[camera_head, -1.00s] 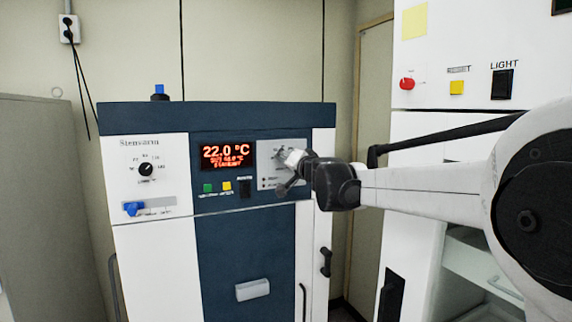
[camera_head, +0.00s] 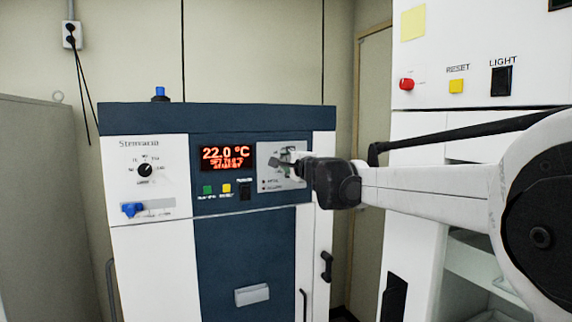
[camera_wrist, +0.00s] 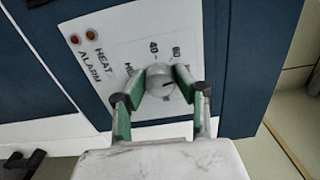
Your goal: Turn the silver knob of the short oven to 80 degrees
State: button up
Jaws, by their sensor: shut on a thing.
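The short oven (camera_head: 240,250) has a white and dark blue front with a red display (camera_head: 228,157) that reads 22.0 °C; its smaller set line is too blurred to read surely. The silver knob (camera_wrist: 158,79) sits on a light dial plate (camera_wrist: 105,70) with marks including MIN and 40. A dark pointer line shows on the right part of its face. My gripper (camera_wrist: 160,80) is shut on the knob, with one green-lined finger on each side. In the head view my gripper (camera_head: 288,159) covers most of the knob.
A black knob (camera_head: 145,170) and a blue handle (camera_head: 132,210) are on the oven's left panel. Green and yellow buttons (camera_head: 227,188) and a black switch (camera_head: 245,190) lie under the display. A tall white cabinet (camera_head: 450,60) stands at right.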

jog(key=shift+m, duration=0.7)
jog(key=o, duration=1.1)
jog(key=shift+s, duration=0.1)
jog(key=v, duration=1.2)
